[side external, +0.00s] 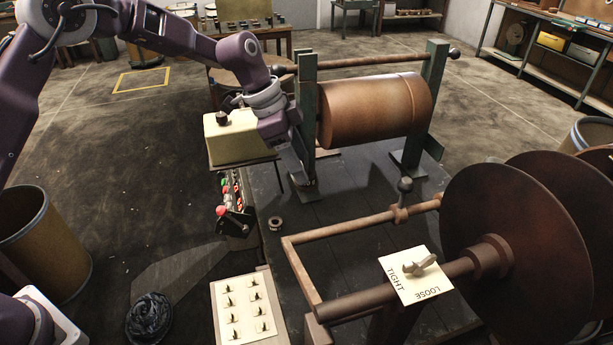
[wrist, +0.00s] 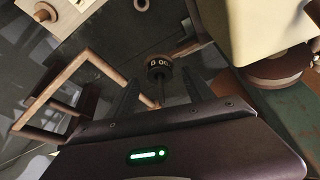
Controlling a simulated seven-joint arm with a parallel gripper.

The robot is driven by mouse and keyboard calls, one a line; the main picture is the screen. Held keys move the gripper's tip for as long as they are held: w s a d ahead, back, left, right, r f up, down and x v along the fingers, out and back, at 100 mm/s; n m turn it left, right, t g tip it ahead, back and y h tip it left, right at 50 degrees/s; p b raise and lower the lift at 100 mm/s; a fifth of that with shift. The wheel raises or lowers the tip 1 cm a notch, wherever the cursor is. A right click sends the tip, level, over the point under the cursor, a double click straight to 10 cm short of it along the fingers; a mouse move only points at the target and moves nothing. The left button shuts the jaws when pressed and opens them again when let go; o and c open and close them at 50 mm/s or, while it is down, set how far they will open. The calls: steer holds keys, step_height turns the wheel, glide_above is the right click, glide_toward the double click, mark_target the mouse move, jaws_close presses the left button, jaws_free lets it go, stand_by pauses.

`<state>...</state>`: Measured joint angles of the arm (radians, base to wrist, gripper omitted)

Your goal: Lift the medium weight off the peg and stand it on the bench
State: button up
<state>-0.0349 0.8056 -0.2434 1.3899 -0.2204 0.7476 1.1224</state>
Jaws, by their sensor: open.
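My gripper (side external: 304,178) points down beside the foot of the near green post in the side view. In the wrist view its two fingers (wrist: 162,80) are apart. A small dark round weight with pale markings (wrist: 158,65) shows between and just beyond the fingertips. A thin dark stem, which looks like the peg (wrist: 160,94), runs from it toward my gripper. I cannot tell whether the fingers touch the weight. In the side view my gripper largely hides this spot. A ring-shaped weight (side external: 275,223) lies on the dark bench (side external: 352,207); a ring also shows in the wrist view (wrist: 142,5).
A cream box (side external: 237,136) stands close left of my gripper. A copper-coloured drum (side external: 372,105) hangs between green posts at the right. A brown rod frame (side external: 340,226), a TIGHT/LOOSE plate (side external: 412,275) and large discs (side external: 515,255) stand nearer. Bench around the ring is clear.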

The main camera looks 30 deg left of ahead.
steer(key=shift+x, duration=1.25)
jaws_close()
step_height(320, 180, up, 10)
